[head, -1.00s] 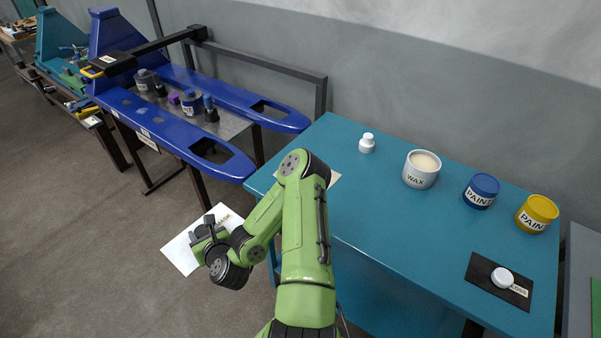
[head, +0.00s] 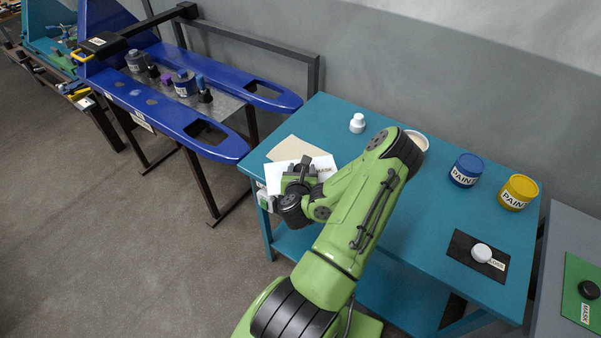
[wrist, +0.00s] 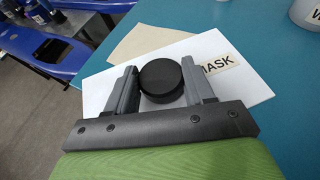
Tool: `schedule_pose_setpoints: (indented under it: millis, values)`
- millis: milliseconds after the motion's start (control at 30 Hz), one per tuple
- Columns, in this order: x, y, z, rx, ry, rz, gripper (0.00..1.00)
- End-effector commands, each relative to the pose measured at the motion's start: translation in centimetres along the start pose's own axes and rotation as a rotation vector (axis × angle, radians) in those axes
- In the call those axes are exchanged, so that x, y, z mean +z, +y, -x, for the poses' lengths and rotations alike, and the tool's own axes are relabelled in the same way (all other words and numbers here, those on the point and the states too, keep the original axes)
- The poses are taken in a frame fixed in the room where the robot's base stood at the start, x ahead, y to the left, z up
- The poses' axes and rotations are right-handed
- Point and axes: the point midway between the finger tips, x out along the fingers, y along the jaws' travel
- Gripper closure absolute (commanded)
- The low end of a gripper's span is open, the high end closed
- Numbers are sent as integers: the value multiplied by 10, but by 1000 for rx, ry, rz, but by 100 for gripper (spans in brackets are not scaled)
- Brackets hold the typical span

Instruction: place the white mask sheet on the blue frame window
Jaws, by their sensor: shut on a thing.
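The white mask sheet (head: 274,177), with a MASK label, is in my gripper (head: 303,165) by its round black knob (wrist: 161,78). In the wrist view the two grey fingers stand on either side of the knob, and the white sheet (wrist: 197,48) spreads beyond them. The sheet is over the left end of the teal table, partly over a tan sheet (head: 296,148); I cannot tell if it touches. The blue fork frame (head: 222,146) is at the upper left, with an open window (head: 206,132) near the end of each prong. My arm hides part of the table.
A white bottle (head: 357,123), a wax tub (head: 418,139), a blue paint tin (head: 466,170) and a yellow paint tin (head: 518,192) stand on the table. A black sheet (head: 463,251) with a white knob lies at the right. A green sheet (head: 583,277) is farther right.

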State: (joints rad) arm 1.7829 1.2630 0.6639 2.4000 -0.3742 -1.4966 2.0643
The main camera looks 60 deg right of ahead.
Motion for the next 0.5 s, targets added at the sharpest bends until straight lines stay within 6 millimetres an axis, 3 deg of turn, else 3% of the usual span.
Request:
schedule_pose_setpoints:
  millis: [33,300,500]
  values:
    - [-22,0,-9,0,-1,0,81]
    - [-62,1,-26,1,-1,1,81]
    - [-66,0,-28,1,-2,1,81]
